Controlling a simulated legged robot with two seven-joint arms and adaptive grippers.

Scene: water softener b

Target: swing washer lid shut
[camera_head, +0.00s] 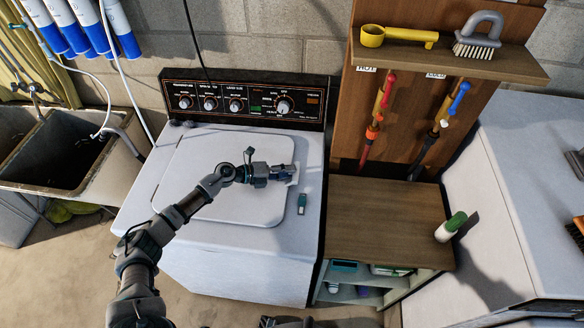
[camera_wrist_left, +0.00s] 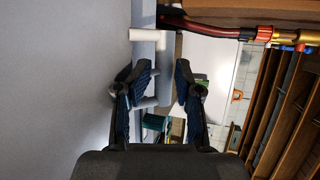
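The washer (camera_head: 240,265) is a white top-loader. Its lid (camera_head: 215,200) is a rounded panel that lies down flat in the top, with no gap that I can see at its edges. My left gripper (camera_head: 288,173) is over the lid's right edge, low and pointing right. In the left wrist view its two blue-padded fingers (camera_wrist_left: 168,88) stand apart with nothing clearly held between them. A plain grey surface (camera_wrist_left: 70,80) fills the left of that view, close beside the fingers.
A wooden-topped cabinet (camera_head: 375,215) stands to the right, with a green-capped bottle (camera_head: 450,228). The control panel (camera_head: 245,101) rises behind. A sink (camera_head: 60,150) is at left.

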